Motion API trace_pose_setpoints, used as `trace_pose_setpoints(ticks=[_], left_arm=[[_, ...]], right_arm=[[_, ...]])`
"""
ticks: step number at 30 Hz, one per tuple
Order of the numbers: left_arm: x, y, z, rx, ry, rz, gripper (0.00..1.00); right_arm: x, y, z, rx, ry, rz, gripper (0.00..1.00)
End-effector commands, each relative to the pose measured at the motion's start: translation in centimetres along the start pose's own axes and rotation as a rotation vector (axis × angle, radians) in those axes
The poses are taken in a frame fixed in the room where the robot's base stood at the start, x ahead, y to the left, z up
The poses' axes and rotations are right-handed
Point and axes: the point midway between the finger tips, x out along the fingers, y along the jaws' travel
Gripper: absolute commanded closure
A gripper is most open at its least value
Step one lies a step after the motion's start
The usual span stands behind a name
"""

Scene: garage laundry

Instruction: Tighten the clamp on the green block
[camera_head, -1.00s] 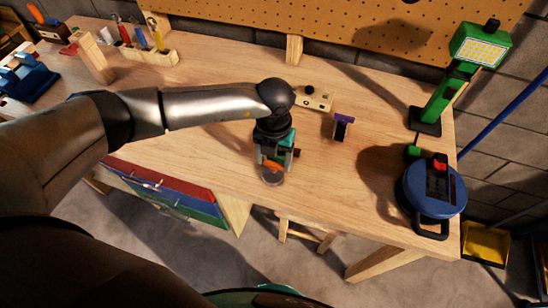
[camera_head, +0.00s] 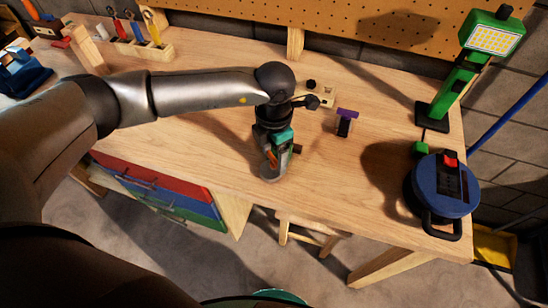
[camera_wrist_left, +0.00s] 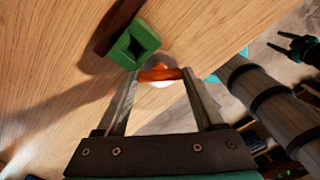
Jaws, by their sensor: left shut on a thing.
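My left gripper (camera_head: 270,165) points down over the workbench near its front edge. Its fingers are shut on the clamp's orange handle (camera_wrist_left: 160,74), seen between the fingertips in the left wrist view (camera_wrist_left: 158,78). A pale rounded part (camera_wrist_left: 162,83) shows just beneath the handle. The green block (camera_wrist_left: 134,45) with a dark square opening is just beyond the left fingertip in that view. The gripper hides most of the clamp and block in the head view.
A purple-topped piece (camera_head: 346,120) and a pale wooden piece (camera_head: 322,95) stand behind right. A blue cable reel (camera_head: 442,190) and green work lamp (camera_head: 465,75) are at the right. A tool rack (camera_head: 145,48) is at back left. The bench middle is mostly clear.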

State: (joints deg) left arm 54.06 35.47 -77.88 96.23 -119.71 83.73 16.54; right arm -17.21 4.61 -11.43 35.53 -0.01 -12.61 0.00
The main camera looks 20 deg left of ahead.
Motion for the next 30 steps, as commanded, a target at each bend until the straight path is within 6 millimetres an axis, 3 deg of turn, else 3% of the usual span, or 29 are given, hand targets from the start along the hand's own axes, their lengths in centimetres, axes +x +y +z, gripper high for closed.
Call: trace_pose_setpoints(ticks=[15,30], left_arm=[[0.1,0.1,0.1,0.433,-0.004,0.003,0.86],[-0.1,0.1,0.1,0.594,-0.005,0.002,0.86]], right_arm=[[4.2,-0.1,0.4,0.0,0.0,0.0,0.5],[5.5,-0.1,0.5,-0.001,0.0,0.0,0.5]])
